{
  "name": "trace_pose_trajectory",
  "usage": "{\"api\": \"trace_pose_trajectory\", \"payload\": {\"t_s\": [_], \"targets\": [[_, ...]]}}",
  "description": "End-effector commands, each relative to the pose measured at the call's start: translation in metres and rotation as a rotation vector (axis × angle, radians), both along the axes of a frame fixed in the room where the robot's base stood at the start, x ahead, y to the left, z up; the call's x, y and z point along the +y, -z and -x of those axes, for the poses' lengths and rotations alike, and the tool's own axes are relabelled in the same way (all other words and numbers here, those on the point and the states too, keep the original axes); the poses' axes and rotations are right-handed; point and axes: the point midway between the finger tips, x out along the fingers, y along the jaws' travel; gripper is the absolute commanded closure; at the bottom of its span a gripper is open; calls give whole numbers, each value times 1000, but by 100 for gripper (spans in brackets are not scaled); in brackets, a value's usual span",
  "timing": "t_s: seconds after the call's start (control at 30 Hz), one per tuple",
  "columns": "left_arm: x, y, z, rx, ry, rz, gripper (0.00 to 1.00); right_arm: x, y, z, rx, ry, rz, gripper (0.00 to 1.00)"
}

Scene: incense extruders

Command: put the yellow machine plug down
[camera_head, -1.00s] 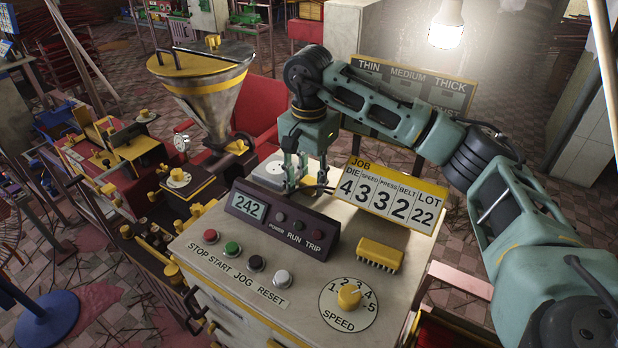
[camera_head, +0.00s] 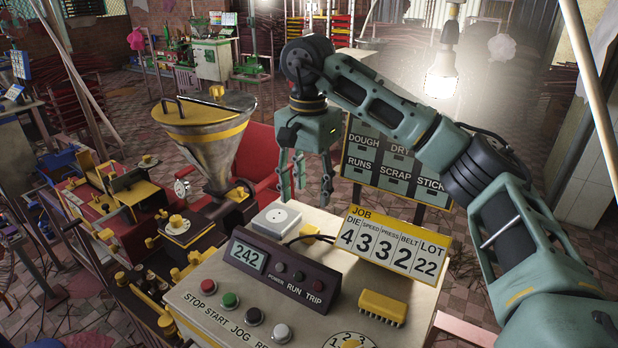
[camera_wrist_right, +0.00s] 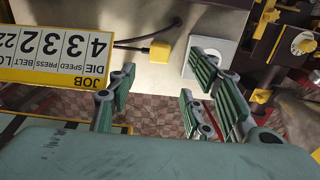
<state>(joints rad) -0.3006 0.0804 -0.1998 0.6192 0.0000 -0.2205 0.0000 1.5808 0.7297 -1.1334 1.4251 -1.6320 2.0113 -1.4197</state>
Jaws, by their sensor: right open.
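The yellow machine plug (camera_head: 310,231) lies on the cream console top, behind the dark display panel, with its dark cord beside it. It also shows in the right wrist view (camera_wrist_right: 159,50), apart from the white socket plate (camera_wrist_right: 205,52). The socket plate (camera_head: 276,217) sits just left of the plug in the head view, with nothing in it. My right gripper (camera_head: 305,196) is open and empty, pointing down above and behind the plug, clear of it. My left gripper is not in view.
The JOB board (camera_head: 393,240) stands right of the plug. The display panel (camera_head: 280,271) and a yellow comb-like block (camera_head: 383,307) are in front. A metal hopper (camera_head: 205,135) rises at the left. A DOUGH–STICK board (camera_head: 400,168) stands behind.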

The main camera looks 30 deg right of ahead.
Motion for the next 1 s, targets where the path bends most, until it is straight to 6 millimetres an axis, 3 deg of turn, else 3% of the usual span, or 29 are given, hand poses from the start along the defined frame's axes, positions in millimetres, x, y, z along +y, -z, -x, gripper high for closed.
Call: {"api": "trace_pose_trajectory", "payload": {"t_s": [0.1, 0.23, 0.83, 0.93, 1.0], "targets": [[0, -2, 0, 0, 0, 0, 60, 0, -17, -1, -3, 1, 1, 54], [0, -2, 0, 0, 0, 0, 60, 0, -26, 0, -1, 1, -1, 54], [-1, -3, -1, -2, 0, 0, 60, 1, -28, 0, 2, 0, -3, 54], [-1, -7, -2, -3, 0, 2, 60, 12, -22, -2, 19, -7, -35, 54], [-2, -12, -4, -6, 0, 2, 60, 32, -13, -4, 48, -13, -93, 54]]}}
